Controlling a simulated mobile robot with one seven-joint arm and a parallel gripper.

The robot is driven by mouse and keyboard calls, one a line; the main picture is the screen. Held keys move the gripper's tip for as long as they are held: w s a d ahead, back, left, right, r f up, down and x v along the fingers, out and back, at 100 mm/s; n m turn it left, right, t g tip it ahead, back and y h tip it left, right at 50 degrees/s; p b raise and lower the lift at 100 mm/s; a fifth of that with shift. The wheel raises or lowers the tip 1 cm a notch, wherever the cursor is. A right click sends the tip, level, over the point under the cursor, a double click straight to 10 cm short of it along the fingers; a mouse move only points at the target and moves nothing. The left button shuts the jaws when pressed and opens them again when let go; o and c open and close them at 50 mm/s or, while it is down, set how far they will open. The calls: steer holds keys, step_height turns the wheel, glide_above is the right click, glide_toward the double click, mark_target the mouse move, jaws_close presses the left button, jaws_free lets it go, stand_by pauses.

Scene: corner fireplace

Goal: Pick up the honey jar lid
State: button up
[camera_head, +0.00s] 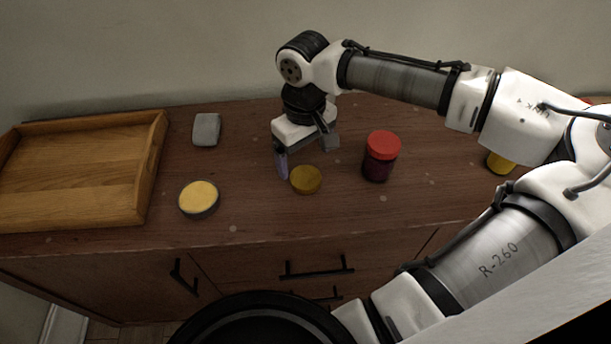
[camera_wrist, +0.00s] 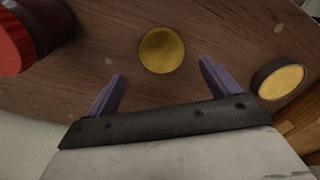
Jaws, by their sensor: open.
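A round mustard-gold lid (camera_head: 306,179), which looks like the honey jar lid, lies flat on the brown wooden cabinet top. In the wrist view this lid (camera_wrist: 162,50) is beyond the fingertips, roughly centred between them. My gripper (camera_head: 303,162) is open and empty above the cabinet, just behind and to the left of the lid in the head view. Its purple fingers are spread apart in the wrist view (camera_wrist: 161,70), with no contact on the lid visible. The far finger is partly hidden in the head view.
A red-lidded dark jar (camera_head: 380,157) stands right of the lid. A dark round tin with a pale yellow top (camera_head: 199,197) is to the left. A grey block (camera_head: 206,129), a wooden tray (camera_head: 80,216) and a partly hidden yellow object (camera_head: 499,164) are also on the cabinet.

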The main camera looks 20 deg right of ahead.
mark_target(304, 175)
steer(key=f, duration=0.4)
steer(key=shift+s+a+f, duration=0.15)
steer(key=shift+s+f, duration=0.05)
steer(key=shift+f, duration=0.2)
steer(key=c, duration=1.1)
